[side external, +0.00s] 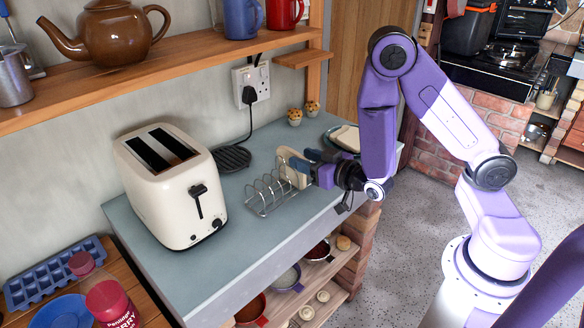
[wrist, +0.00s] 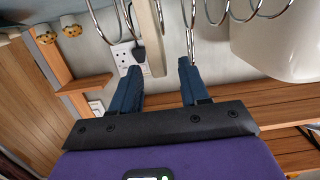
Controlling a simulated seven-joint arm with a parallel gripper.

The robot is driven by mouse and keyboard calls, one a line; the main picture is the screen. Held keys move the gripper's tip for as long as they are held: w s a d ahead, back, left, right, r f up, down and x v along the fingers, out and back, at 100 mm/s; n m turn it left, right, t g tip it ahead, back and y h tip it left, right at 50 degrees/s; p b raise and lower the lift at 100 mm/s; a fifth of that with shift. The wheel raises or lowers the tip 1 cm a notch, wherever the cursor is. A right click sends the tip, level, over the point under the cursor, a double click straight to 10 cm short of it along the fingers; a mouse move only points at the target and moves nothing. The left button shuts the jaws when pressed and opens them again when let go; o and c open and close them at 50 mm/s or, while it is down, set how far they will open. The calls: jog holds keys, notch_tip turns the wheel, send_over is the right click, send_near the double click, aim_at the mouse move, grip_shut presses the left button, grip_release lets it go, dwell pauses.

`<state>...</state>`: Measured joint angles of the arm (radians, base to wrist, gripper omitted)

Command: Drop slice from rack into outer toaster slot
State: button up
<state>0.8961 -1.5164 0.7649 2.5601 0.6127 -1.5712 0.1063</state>
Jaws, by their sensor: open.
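A cream slice (side external: 289,168) stands upright in the wire toast rack (side external: 268,192), at the rack's right end. In the wrist view the slice (wrist: 149,35) shows edge-on, with rack wires (wrist: 190,25) beside it. My gripper (side external: 304,163) is open at the slice. In the wrist view its blue fingertips (wrist: 161,66) lie on either side of the slice's near edge, with a gap visible on the right side. The cream toaster (side external: 172,190) stands left of the rack, with two dark slots on top that look empty. Part of it (wrist: 285,40) shows in the wrist view.
A plate with slices (side external: 345,138) and two muffins (side external: 303,111) are at the back right. A wooden shelf (side external: 130,78) with a teapot and mugs overhangs the counter. The counter front is clear.

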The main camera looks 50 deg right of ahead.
aim_at(278, 149)
jog(key=w, duration=0.5)
jog(key=shift+f, duration=0.4)
grip_shut()
jog(key=shift+r, duration=0.15)
jog(key=shift+r, duration=4.95)
